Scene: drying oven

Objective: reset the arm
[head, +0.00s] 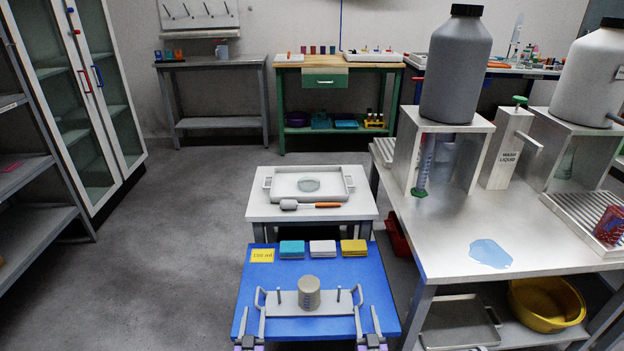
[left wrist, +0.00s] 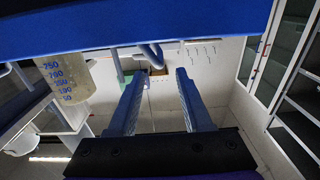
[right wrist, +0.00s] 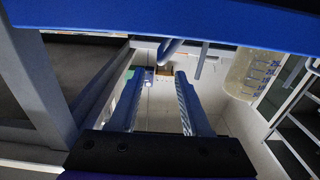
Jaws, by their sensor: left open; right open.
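My left gripper (head: 252,318) is at the near left of the blue table in the head view. It is open; in the left wrist view its two fingers (left wrist: 157,78) stand apart with nothing between them. My right gripper (head: 367,318) is at the near right, also open and empty, with its fingers (right wrist: 158,78) apart in the right wrist view. Between them a grey tray (head: 282,307) with a bent handle at each end sits on the blue table. Each wrist view shows a handle (left wrist: 152,58) (right wrist: 168,50) just beyond the fingertips. A beaker (head: 309,293) stands upright on the tray.
The blue table (head: 250,288) also holds a yellow label (head: 262,256) and several coloured pads. Behind it a white table (head: 258,208) carries a shallow tray and a brush-like tool. A large bench (head: 440,240) stands close at right. Floor at left is clear up to the glass cabinet.

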